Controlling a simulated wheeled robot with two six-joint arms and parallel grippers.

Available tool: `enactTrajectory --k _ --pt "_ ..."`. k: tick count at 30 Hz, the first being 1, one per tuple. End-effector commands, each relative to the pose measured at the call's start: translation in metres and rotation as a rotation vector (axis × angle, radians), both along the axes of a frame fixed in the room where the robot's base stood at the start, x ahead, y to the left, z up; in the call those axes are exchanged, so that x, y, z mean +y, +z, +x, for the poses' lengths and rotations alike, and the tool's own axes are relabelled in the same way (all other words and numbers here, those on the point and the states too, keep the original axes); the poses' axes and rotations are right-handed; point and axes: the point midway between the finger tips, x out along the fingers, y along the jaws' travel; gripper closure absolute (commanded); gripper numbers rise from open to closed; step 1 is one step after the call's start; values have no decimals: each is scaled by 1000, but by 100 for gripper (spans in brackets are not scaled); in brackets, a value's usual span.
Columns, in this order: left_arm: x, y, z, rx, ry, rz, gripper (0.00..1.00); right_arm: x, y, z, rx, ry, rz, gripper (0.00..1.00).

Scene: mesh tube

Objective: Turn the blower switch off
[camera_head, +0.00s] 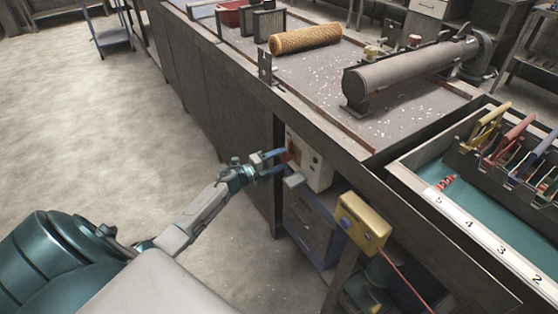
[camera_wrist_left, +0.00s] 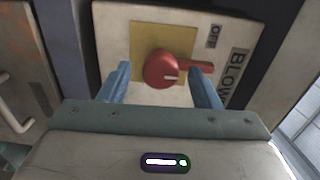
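The blower switch is a red round knob with a lever (camera_wrist_left: 162,70) on a yellow plate (camera_wrist_left: 150,42). Its lever points right in the left wrist view, and a small white mark shows on the knob. An OFF label (camera_wrist_left: 213,37) sits above right of it, beside a partly cut-off BLOW label (camera_wrist_left: 237,75). In the head view the knob is a small red patch (camera_head: 287,155) on a white box (camera_head: 318,172) at the bench side. My left gripper (camera_head: 279,162) is open, its blue fingers on either side of the knob; contact cannot be told. My right gripper is out of view.
The bench (camera_head: 225,75) runs above the switch box, carrying a grey cylinder (camera_head: 405,77) and a tan mesh tube (camera_head: 305,38). A yellow box (camera_head: 363,222) with a red cable stands right of the switch.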

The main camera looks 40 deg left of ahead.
Motion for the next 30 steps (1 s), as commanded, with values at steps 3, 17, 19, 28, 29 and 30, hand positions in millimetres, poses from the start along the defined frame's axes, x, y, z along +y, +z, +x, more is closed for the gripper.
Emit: enactTrajectory --k 3,17,19,28,29,30 --pt "0 0 0 0 0 1 43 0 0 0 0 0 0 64" --pt "21 -3 -53 4 -2 4 43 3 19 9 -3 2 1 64" --pt "27 -3 -65 4 -1 4 43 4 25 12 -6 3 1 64" --pt "40 -1 -97 1 -1 1 43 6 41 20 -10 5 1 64" --pt "41 -1 -98 0 -1 2 43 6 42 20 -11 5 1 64" --pt "41 -1 -99 1 0 1 43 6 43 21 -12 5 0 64"
